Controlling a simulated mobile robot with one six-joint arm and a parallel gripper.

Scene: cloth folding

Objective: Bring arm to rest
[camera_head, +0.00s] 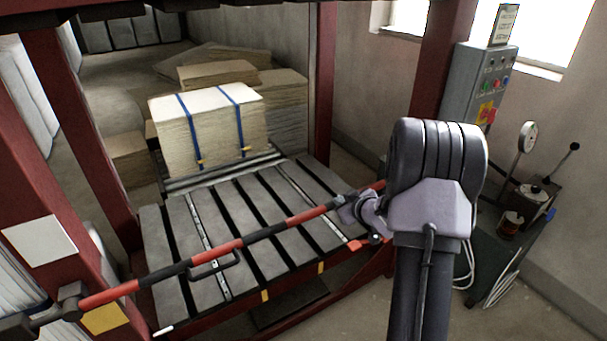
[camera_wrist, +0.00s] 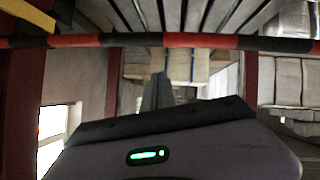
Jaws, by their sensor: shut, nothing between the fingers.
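My arm (camera_head: 420,285) rises at the right of the head view, with its dark rounded joint on top. Its lavender-grey wrist end (camera_head: 368,214) shows just left of the arm, beside the striped bar and partly hidden by the arm. In the wrist view my gripper (camera_wrist: 158,92) is shut and empty, its dark fingers narrow above the grey housing with a green light. I cannot tell whether the wrist touches the bar. No loose cloth shows.
A red-and-black bar (camera_head: 240,243) crosses in front of the slatted platform (camera_head: 255,220); it also spans the wrist view (camera_wrist: 150,40). A blue-strapped stack (camera_head: 210,125) stands at the platform's back. Red posts (camera_head: 325,80), a control box (camera_head: 478,85) and a bench (camera_head: 515,250) stand around.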

